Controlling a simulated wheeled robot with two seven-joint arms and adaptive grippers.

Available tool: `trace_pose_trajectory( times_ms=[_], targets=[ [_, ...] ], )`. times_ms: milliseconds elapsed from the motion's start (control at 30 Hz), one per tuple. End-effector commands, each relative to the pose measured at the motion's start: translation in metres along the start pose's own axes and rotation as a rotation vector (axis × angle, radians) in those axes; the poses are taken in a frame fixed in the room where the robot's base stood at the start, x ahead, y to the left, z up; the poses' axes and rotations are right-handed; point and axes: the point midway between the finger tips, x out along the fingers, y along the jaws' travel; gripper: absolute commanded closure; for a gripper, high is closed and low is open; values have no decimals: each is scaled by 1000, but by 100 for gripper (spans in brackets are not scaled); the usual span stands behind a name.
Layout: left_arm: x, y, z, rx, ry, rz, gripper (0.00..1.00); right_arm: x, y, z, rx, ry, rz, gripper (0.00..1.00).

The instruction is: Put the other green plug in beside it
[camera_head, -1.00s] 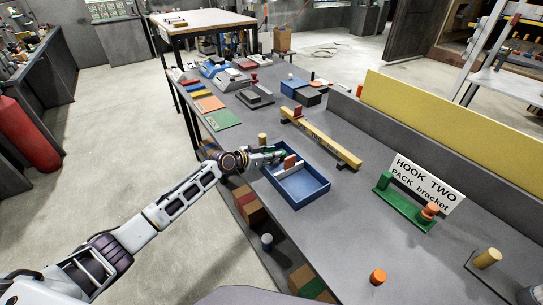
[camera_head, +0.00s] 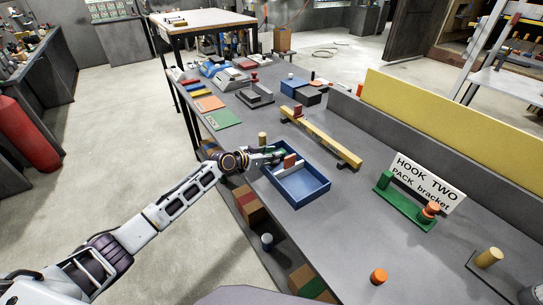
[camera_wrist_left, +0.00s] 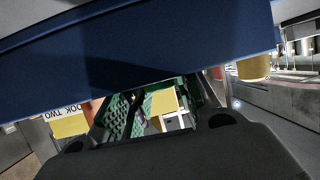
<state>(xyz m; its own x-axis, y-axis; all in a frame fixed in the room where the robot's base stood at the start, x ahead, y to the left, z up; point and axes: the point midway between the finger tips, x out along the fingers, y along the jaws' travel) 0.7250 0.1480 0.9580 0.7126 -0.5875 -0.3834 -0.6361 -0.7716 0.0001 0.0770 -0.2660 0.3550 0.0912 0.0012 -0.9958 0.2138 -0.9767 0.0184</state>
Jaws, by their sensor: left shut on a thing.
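My left gripper (camera_head: 279,154) reaches over the far left wall of the blue tray (camera_head: 312,197). It is shut on a small green piece, seemingly a green plug (camera_head: 282,152), of which little shows. An upright orange-brown piece (camera_head: 290,161) stands in the tray close to the fingers. A green bracket (camera_head: 405,207) by the sign has a green upright (camera_head: 384,180) at its left and orange pieces (camera_head: 431,209) at its right. My right gripper is out of view.
A tan cylinder (camera_head: 262,138) stands just behind the tray. A long yellow bar (camera_head: 325,140) lies beyond it. The sign (camera_head: 425,182) reads "HOOK TWO PACK bracket". An orange cylinder (camera_head: 378,276) stands near the front edge. The bench between tray and bracket is clear.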

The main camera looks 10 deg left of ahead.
Motion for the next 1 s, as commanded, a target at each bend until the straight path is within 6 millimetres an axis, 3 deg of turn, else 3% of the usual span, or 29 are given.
trace_pose_trajectory(
  times_ms=[367, 400, 567, 1000],
  targets=[
    [2, 0, 5, -1, -2, 1, 84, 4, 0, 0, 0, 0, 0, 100],
    [2, 0, 5, -1, -3, 1, 68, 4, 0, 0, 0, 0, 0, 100],
    [2, 0, 6, -1, -4, 0, 48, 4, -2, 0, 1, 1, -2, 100],
    [-1, -1, 8, -2, -8, -1, 47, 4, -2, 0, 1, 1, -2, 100]
  ],
)
